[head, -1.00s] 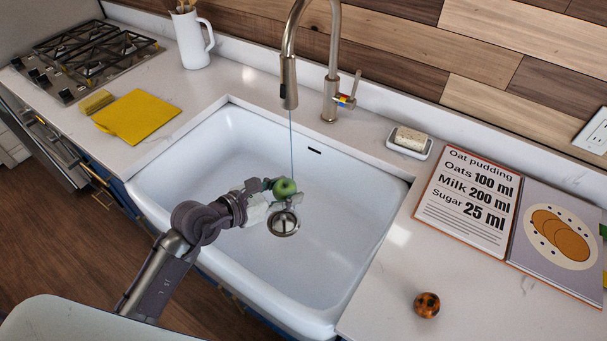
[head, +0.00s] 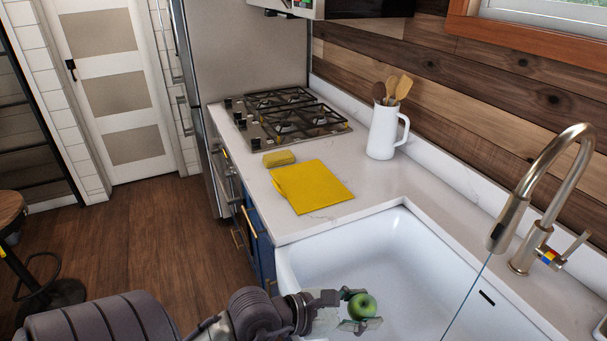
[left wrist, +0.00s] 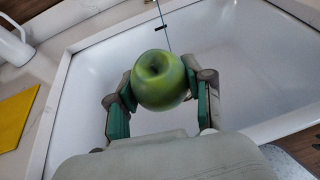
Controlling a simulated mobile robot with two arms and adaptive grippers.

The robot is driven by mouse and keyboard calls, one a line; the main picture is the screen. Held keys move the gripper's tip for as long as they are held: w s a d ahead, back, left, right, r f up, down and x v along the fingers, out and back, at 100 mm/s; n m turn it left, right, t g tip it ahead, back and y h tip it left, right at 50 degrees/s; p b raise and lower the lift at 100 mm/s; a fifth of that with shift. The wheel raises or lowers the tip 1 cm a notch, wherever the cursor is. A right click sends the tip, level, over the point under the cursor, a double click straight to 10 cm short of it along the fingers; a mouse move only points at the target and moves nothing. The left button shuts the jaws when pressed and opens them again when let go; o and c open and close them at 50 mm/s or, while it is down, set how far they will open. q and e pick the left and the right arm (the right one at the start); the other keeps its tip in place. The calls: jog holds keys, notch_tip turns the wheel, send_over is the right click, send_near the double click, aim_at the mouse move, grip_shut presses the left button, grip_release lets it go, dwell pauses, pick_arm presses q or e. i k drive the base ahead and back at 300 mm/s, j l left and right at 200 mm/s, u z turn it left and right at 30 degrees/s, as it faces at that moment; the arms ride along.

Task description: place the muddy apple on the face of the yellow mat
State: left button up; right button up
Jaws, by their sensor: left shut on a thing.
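My left gripper (head: 352,314) is shut on a green apple (head: 362,306) and holds it over the white sink, toward its left side. In the left wrist view the green apple (left wrist: 160,80) sits between the two fingers (left wrist: 160,95); no mud shows on its visible side. The yellow mat (head: 318,186) lies flat and bare on the counter left of the sink, beyond the gripper. Its edge also shows in the left wrist view (left wrist: 14,117). My right gripper is not in view.
A yellow sponge (head: 279,158) lies beside the mat's far left corner. A stove (head: 290,120) and a white jug (head: 384,132) with utensils stand beyond. The faucet (head: 512,215) runs a thin stream into the sink (head: 400,250).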

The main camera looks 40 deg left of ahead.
aim_at(310, 183)
jog(key=i+j, duration=0.1)
jog(key=j, duration=0.35)
jog(key=i+j, duration=0.15)
jog(key=j, duration=0.3)
jog(key=i+j, duration=0.1)
jog(key=j, duration=0.4)
jog(key=i+j, duration=0.1)
jog(key=j, duration=0.35)
jog(key=i+j+z, duration=0.1)
jog(key=j, duration=0.35)
jog(key=i+j, duration=0.15)
jog(key=j, duration=0.3)
jog(key=i+j, duration=0.1)
jog(key=j, duration=0.4)
